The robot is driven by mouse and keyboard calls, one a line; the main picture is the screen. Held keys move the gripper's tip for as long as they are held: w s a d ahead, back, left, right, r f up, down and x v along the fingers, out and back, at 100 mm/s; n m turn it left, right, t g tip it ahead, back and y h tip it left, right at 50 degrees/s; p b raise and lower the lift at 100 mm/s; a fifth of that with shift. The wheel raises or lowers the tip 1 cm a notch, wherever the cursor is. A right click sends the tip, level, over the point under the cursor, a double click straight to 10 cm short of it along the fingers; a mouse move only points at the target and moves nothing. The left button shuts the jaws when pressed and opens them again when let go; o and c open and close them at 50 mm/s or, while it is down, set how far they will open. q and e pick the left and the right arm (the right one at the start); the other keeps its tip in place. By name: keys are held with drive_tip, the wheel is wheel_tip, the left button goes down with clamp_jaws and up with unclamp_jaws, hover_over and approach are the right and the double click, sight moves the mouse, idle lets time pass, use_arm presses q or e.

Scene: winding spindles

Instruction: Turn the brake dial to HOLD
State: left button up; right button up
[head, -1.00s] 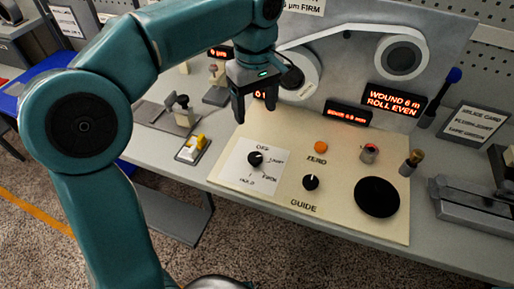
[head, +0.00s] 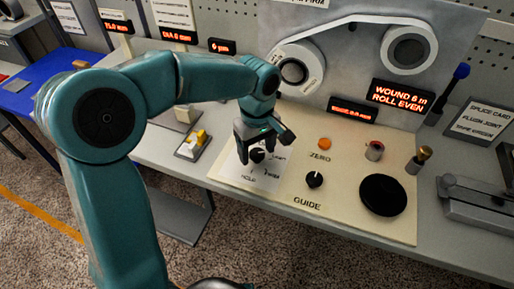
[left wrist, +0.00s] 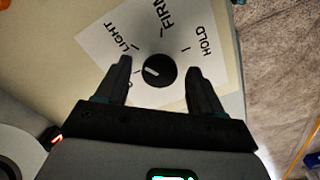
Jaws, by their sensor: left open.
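The brake dial (head: 257,156) is a black round knob on a white card (head: 232,169) at the panel's left. In the left wrist view the dial (left wrist: 160,71) has a white mark pointing left, toward a partly hidden label at the left finger. LIGHT, FIRM and HOLD (left wrist: 202,41) are readable around it, with HOLD at upper right. My left gripper (head: 264,146) is open over the dial; in the wrist view its fingers (left wrist: 159,66) stand on either side of the knob with gaps. Whether they reach its height is unclear. My right gripper is not in view.
A yellow-and-white rocker switch (head: 194,144) sits left of the panel.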

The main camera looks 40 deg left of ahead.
use_arm(q)
drive_tip(key=c, duration=1)
drive_tip(key=shift+c, duration=0.2)
drive_tip(key=shift+m, duration=0.3)
drive_tip(key=m+p, duration=0.1)
drive_tip(key=m, duration=0.4)
drive_tip(key=shift+r, duration=0.15)
drive_tip(key=m+p, duration=0.1)
drive_tip(key=m, duration=0.5)
drive_tip(key=shift+w+m+p, duration=0.1)
drive_tip(key=shift+m+p, duration=0.2)
drive_tip(key=m+p, duration=0.1)
drive_tip(key=m, duration=0.5)
drive_tip(key=shift+p, duration=0.3)
drive_tip(key=m+p, duration=0.1)
drive_tip(key=m, duration=0.4)
drive_tip(key=shift+m, duration=0.3)
